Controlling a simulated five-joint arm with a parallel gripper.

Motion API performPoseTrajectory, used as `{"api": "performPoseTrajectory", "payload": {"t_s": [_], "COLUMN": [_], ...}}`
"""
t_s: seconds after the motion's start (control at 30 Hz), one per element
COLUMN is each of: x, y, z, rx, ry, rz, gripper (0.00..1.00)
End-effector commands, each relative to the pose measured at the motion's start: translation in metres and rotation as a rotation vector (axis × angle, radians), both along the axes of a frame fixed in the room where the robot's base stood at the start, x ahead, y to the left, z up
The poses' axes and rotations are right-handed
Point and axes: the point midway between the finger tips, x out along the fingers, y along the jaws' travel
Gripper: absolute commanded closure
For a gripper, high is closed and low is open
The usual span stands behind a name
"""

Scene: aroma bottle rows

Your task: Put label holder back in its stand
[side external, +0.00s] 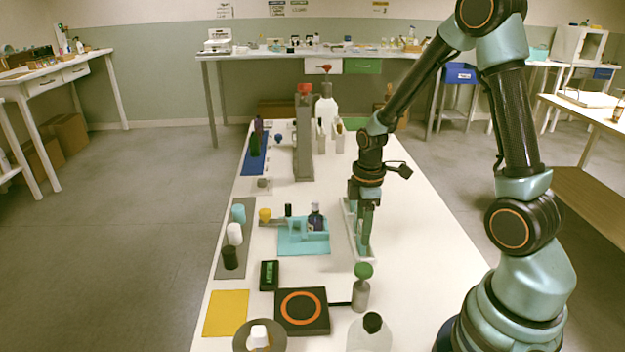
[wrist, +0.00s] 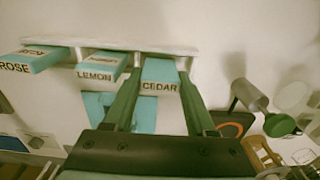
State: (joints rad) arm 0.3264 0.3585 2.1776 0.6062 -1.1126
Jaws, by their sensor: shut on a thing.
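The teal label holder marked CEDAR (wrist: 160,83) is between the two fingers of my gripper (wrist: 160,70) in the wrist view. My gripper is shut on it. The holder's far end meets the white stand (wrist: 95,46) at its right end; I cannot tell whether it is seated. Teal holders marked LEMON (wrist: 95,73) and ROSE (wrist: 30,62) sit along the same stand to the left. In the side external view my gripper (side external: 363,250) points down at the long white stand (side external: 352,228), and its fingers hide most of the holders.
A teal tray (side external: 303,247) with a dark bottle (side external: 315,218) lies left of the gripper. In front are a black plate with an orange ring (side external: 301,307), a green-topped grey bottle (side external: 361,292) and a yellow mat (side external: 226,313). The table's right side is clear.

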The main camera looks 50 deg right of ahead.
Motion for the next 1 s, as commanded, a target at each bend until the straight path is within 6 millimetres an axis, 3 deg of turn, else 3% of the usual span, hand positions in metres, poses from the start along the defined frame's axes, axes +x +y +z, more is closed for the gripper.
{"api": "performPoseTrajectory", "payload": {"t_s": [0.37,0.4,0.47,0.8,1.0], "x": [0.000,0.000,0.000,0.000,0.001], "y": [0.000,0.000,0.000,0.000,0.000], "z": [-0.004,-0.004,-0.003,-0.002,0.017], "rx": [0.000,-0.001,0.000,0.000,-0.001], "ry": [0.000,-0.001,-0.001,-0.001,-0.006], "rz": [0.000,0.000,0.000,0.000,0.000], "gripper": [1.00,0.32,0.14,0.14,0.14]}}
